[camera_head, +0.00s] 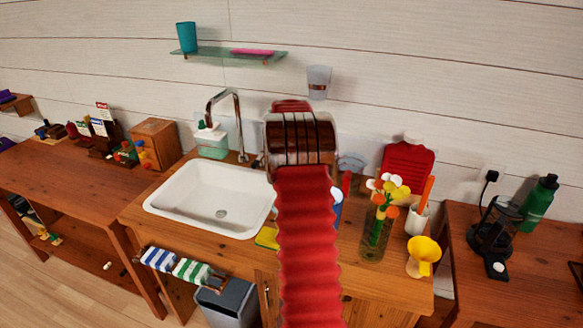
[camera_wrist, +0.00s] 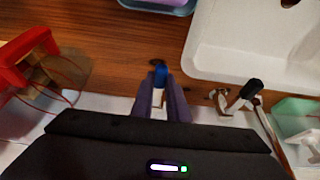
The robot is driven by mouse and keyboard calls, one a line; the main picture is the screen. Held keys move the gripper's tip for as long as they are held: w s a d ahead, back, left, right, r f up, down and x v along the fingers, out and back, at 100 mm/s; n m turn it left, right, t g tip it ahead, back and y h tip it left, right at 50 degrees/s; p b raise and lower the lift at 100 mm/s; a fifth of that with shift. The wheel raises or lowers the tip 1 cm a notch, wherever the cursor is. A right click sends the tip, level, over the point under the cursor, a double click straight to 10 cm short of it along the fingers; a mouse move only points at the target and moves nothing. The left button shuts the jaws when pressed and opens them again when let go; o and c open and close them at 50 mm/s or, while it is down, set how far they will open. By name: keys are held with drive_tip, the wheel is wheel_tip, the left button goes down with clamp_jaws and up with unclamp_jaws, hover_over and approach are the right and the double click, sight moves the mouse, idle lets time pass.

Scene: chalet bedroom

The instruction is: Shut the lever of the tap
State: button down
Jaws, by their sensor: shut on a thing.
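The tap (camera_head: 225,105) has a bent metal spout and stands behind the white sink (camera_head: 160,196). In the wrist view, metal tap parts (camera_wrist: 223,98) and a black-tipped piece (camera_wrist: 252,90) show right of my gripper (camera_wrist: 161,84), apart from it. My gripper's dark purple fingers are shut on a small blue-tipped piece (camera_wrist: 161,73) with a pale stem. I cannot tell whether that piece is the tap's lever. The sink's white rim (camera_wrist: 215,62) lies at the wrist view's upper right. In the head view, my arm hides my gripper and the counter behind it.
A green soap bottle (camera_head: 211,147) stands left of the tap. In the wrist view, a clear thing with a red edge (camera_wrist: 30,55) is close on the left.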

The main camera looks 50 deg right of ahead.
drive_tip(key=shift+w+a+r, duration=0.1)
drive_tip(key=shift+w, duration=0.3)
drive_tip(key=c, duration=2)
unclamp_jaws()
drive_tip(key=shift+w, duration=0.1)
drive_tip(key=shift+o, duration=1.4)
drive_tip(key=shift+s, duration=0.2)
drive_tip(key=v, duration=1.3)
drive_tip(key=shift+a+r, duration=0.2)
drive_tip(key=shift+r, duration=0.05)
drive_tip(key=shift+s, duration=0.1)
